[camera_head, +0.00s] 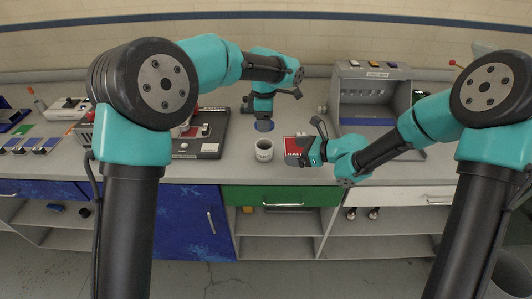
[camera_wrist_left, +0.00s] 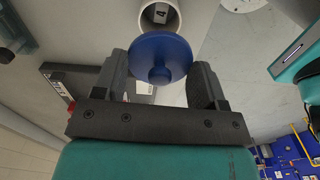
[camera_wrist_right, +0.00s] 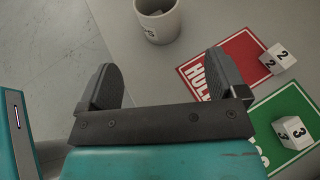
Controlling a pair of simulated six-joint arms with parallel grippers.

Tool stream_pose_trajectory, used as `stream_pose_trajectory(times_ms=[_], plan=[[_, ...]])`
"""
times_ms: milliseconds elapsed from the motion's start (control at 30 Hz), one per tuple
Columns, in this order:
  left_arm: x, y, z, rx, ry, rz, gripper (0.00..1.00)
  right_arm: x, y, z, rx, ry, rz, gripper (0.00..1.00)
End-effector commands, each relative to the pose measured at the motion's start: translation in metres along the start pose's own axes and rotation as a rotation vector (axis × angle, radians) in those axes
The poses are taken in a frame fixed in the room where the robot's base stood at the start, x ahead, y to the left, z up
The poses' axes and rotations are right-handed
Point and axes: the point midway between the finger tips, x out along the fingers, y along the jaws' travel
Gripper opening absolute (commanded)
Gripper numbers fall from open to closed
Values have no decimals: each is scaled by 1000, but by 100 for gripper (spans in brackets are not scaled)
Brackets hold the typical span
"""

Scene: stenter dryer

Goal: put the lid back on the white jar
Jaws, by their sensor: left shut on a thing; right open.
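The white jar (camera_head: 264,150) stands open and upright on the grey bench. In the left wrist view the jar (camera_wrist_left: 174,29) shows at the top, with a block marked 4 inside. My left gripper (camera_head: 264,116) is shut on the blue lid (camera_wrist_left: 160,58) and holds it above the bench, behind the jar in the head view. The lid (camera_head: 264,126) is apart from the jar's rim in the head view. My right gripper (camera_wrist_right: 166,82) is open and empty, to the right of the jar in the head view. In its own view the jar (camera_wrist_right: 160,27) is beyond its fingers.
A red card (camera_wrist_right: 225,62) and a green card (camera_wrist_right: 288,105) lie beside the jar, with white cubes marked 2 (camera_wrist_right: 280,58) and 3 (camera_wrist_right: 291,132). A grey machine (camera_head: 375,85) stands back right. A dark-based device (camera_head: 205,145) sits left of the jar.

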Motion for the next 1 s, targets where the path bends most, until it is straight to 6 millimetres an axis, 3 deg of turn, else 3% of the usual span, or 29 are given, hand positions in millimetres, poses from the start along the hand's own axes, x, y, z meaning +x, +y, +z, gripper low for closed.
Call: stream_pose_trajectory(times_ms=[367,1000], plan=[[0,0,0,0,0,0,43,10,0,0,3,1,1,91],[0,0,0,0,0,0,43,100,-1,0,7,4,6,91]])
